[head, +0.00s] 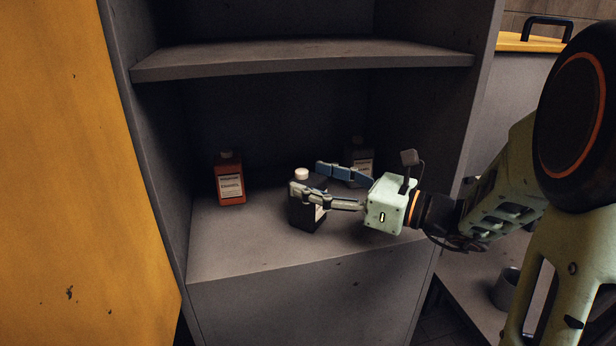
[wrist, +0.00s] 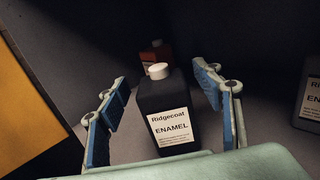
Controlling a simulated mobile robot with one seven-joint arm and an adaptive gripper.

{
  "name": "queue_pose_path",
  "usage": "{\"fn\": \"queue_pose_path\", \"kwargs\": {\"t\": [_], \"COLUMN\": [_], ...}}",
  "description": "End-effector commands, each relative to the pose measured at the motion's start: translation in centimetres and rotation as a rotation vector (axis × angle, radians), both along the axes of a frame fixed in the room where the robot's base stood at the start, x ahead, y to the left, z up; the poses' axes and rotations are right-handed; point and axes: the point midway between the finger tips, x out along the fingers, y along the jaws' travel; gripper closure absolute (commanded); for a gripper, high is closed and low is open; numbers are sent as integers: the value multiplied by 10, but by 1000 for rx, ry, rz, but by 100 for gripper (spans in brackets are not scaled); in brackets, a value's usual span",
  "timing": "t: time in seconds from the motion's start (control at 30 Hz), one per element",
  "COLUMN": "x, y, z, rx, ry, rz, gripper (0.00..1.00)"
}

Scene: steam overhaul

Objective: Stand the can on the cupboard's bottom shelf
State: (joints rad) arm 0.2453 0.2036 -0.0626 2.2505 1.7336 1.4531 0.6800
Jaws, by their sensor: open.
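The black can (head: 303,217) with a white cap stands upright on the cupboard's bottom shelf (head: 245,248), towards its front. In the wrist view the can (wrist: 151,98) shows a pale label reading "Ridgecoat ENAMEL". My gripper (head: 306,178) reaches in from the right with its fingers on either side of the can. In the wrist view my gripper (wrist: 160,80) is open, with gaps visible between the finger pads and the can. One finger hides part of the can in the head view.
A red-orange can (head: 230,180) stands on the same shelf to the left. A dark grey can (head: 361,157) stands behind my gripper. The upper shelf (head: 300,60) overhangs. A yellow door (head: 80,170) is at left. A grey mug-like container (head: 506,288) sits low at right.

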Motion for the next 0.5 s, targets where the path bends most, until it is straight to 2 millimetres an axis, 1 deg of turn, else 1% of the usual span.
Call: {"fn": "queue_pose_path", "kwargs": {"t": [0.03, 0.1, 0.3, 0.4, 0.5], "x": [-4, -12, -33, -41, -46], "y": [-11, -25, -61, -75, -84], "z": [2, 2, 1, 1, 1], "rx": [0, 0, 0, 1, 0], "ry": [1, 1, 1, 2, 1], "rz": [-5, -6, -4, -3, -1], "gripper": [40, 40, 40, 40, 40]}}
